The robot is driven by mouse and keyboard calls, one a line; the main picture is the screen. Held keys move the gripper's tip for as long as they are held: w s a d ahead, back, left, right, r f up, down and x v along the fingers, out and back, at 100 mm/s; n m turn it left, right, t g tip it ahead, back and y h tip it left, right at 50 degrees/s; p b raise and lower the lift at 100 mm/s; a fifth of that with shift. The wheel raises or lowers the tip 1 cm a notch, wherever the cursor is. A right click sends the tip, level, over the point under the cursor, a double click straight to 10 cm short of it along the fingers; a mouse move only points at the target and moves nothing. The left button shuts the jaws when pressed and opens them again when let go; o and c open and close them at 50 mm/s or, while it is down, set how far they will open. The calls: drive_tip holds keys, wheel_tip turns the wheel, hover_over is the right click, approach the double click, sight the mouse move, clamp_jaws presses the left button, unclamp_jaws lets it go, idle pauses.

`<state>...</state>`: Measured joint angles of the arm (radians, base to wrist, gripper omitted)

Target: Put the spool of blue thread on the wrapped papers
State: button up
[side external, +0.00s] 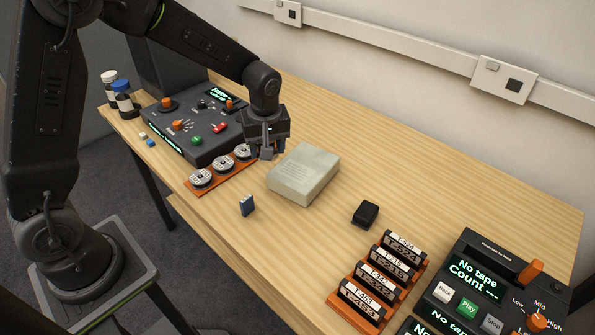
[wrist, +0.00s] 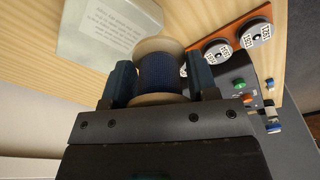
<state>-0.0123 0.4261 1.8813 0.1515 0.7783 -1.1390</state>
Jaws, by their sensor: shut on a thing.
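My gripper (wrist: 161,84) is shut on a spool of blue thread (wrist: 160,72), with one finger on each side of it. The spool has pale end flanges and dark blue thread. In the side external view my gripper (side external: 267,153) is over the table, just left of the wrapped papers, and mostly hides the spool. The wrapped papers (side external: 303,173) are a pale grey-green block with printed text on top, lying flat on the table. They also show at the upper left of the wrist view (wrist: 105,30), beside the spool.
An orange rack with several round reels (side external: 222,168) is close to the left of my gripper, before a dark control panel (side external: 190,120). Labelled cassettes (side external: 380,270) and another panel (side external: 490,290) are at the right.

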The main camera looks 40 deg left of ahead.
drive_tip(key=w+a+r+n, duration=0.1)
drive_tip(key=w+a+r, duration=0.2)
drive_tip(key=w+a, duration=0.35)
hover_over(303, 164)
wheel_tip(303, 164, down, 7)
drive_tip(key=shift+d+r, duration=0.1)
drive_tip(key=shift+d, duration=0.05)
drive_tip(key=shift+f, duration=2.05)
drive_tip(key=o, duration=0.9)
drive_tip(key=shift+f, duration=0.15)
drive_tip(key=r, duration=0.4)
drive_tip(key=d+r, duration=0.1)
drive_tip(key=r, duration=0.7)
drive_tip(key=shift+s+d+r, duration=0.15)
drive_tip(key=shift+s+r, duration=0.1)
drive_tip(key=shift+s, duration=0.1)
